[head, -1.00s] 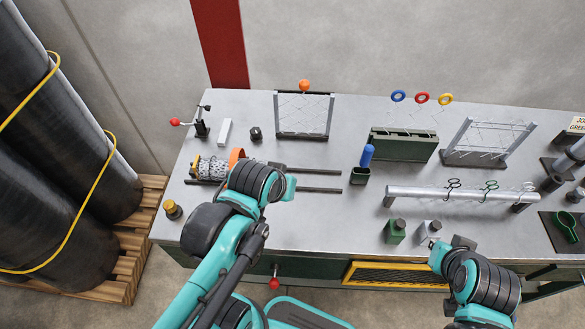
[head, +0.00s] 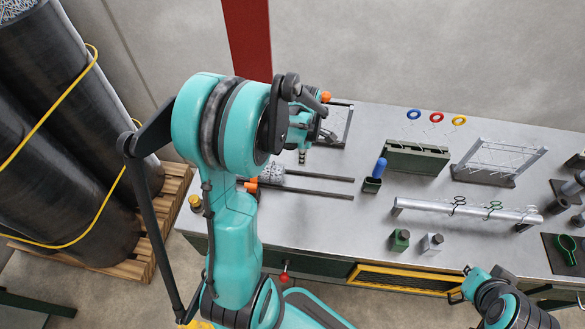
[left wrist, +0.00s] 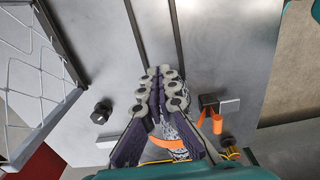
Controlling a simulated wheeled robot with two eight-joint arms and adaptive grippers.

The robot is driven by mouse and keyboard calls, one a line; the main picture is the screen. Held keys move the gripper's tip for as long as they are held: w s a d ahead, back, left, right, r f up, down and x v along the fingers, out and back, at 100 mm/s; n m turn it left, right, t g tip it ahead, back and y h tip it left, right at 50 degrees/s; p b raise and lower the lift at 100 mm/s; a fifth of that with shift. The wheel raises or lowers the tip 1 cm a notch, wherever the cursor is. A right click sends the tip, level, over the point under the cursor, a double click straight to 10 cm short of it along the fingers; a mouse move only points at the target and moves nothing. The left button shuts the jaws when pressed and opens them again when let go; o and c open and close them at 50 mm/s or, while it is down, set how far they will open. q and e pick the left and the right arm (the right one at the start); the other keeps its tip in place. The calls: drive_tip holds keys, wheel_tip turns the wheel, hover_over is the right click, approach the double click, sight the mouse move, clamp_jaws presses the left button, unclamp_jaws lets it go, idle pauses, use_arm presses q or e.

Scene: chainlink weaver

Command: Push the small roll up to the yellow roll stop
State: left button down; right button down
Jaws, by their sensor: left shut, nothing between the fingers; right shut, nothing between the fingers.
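A small grey mesh roll (head: 272,172) lies across the dark rails at the left of the table, partly hidden by my left arm in the head view. In the left wrist view the roll (left wrist: 182,130) shows behind the fingers, next to a curved orange part. A thin yellow edge (left wrist: 158,162) shows beyond it; I cannot tell whether this is the yellow roll stop. My left gripper (head: 303,156) is shut and empty, to the right of the roll; its fingers (left wrist: 160,75) point over the rails. Contact cannot be told. My right gripper (head: 459,284) is shut and empty at the table's front.
A wire rack (head: 338,125) stands behind the rails. A blue-handled tool in a holder (head: 373,178) stands to their right. A black nut-like piece (left wrist: 102,112) lies beside the rails.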

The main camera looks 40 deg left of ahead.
use_arm(q)
wheel_tip(320, 180, down, 10)
drive_tip(key=b, duration=0.2)
drive_tip(key=shift+r+b, duration=0.2)
drive_tip(key=shift+b, duration=0.15)
drive_tip(key=a, duration=0.1)
drive_tip(key=s+a, duration=0.1)
drive_tip(key=shift+s+a+f, duration=0.15)
drive_tip(key=shift+s+a, duration=0.1)
drive_tip(key=shift+a, duration=0.15)
drive_tip(key=shift+s+a, duration=0.25)
drive_tip(key=shift+a, duration=0.1)
drive_tip(key=shift+s+a+b, duration=0.3)
drive_tip(key=shift+a+b, duration=0.2)
drive_tip(key=shift+a, duration=0.1)
